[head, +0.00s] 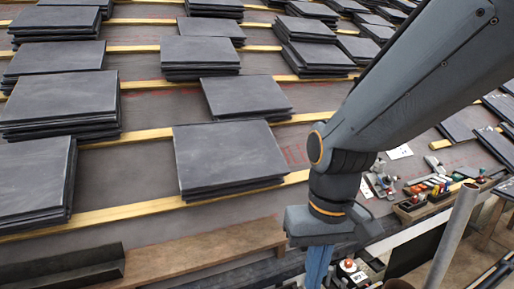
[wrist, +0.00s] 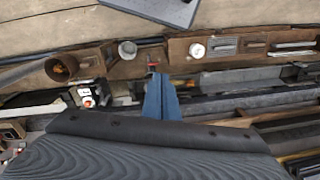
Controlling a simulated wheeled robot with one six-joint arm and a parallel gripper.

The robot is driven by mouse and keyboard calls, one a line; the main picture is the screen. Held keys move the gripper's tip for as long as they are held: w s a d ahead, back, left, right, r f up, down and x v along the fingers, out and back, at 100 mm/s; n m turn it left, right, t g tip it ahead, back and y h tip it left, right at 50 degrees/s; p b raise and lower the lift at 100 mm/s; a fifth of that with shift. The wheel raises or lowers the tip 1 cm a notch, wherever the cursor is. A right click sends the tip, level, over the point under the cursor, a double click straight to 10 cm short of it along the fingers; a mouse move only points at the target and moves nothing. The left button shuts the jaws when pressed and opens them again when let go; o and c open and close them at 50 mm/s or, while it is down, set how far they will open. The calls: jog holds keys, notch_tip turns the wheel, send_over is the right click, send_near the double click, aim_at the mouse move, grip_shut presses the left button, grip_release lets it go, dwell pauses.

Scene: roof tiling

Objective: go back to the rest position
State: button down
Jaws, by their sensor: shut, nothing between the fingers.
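My gripper (head: 316,272) hangs below my dark grey arm at the bottom of the head view, right of centre. Its blue fingers point down and run out of the picture's lower edge. In the wrist view the blue fingers (wrist: 158,95) are together with nothing between them. They are in front of a wooden tray (wrist: 185,52) of tools and small parts. I cannot tell the height between the fingers and the things below.
Stacks of dark slate tiles (head: 228,158) lie on the sloped roof across yellow battens (head: 140,136). A brown plank (head: 190,255) runs along the lower edge. A tool tray (head: 425,203) and a grey pipe (head: 455,225) are at the right. Bare roof membrane shows between the stacks.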

jog(key=s+d+r+m+p, duration=0.1)
jog(key=s+d+r+p, duration=0.1)
jog(key=d+r+p, duration=0.6)
jog(key=d+p, duration=0.1)
jog(key=p, duration=0.6)
jog(key=shift+r+m+h, duration=0.3)
jog(key=shift+r+m, duration=0.05)
jog(key=shift+m, duration=0.05)
jog(key=shift+s, duration=0.15)
